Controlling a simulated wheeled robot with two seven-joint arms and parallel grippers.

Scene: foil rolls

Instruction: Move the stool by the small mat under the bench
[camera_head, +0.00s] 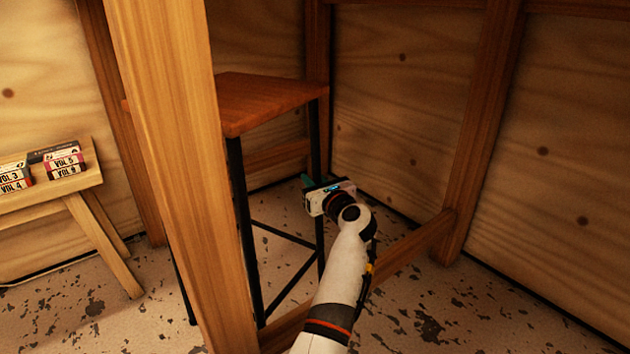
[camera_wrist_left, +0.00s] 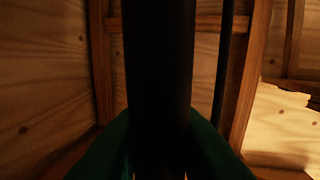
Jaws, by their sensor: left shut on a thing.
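The stool has a reddish-brown wooden seat (camera_head: 262,98) and thin black legs, and stands upright behind a thick wooden post. My left gripper (camera_head: 309,183) is shut on a black stool leg, the one below the seat's right corner. In the left wrist view the leg (camera_wrist_left: 160,75) runs upright through the middle, between the dark green fingers (camera_wrist_left: 160,155). The post hides part of the seat's left side and a leg. No small mat shows. A low light-wood bench (camera_head: 85,185) stands at the left. My right gripper is not in view.
The wooden post (camera_head: 165,150) rises close in front of the stool. A low beam (camera_head: 410,245) runs near the floor to another post (camera_head: 482,130). Plywood walls close off the back and right. Several labelled boxes (camera_head: 66,163) sit on the low bench. The speckled floor (camera_head: 80,315) is clear at front left.

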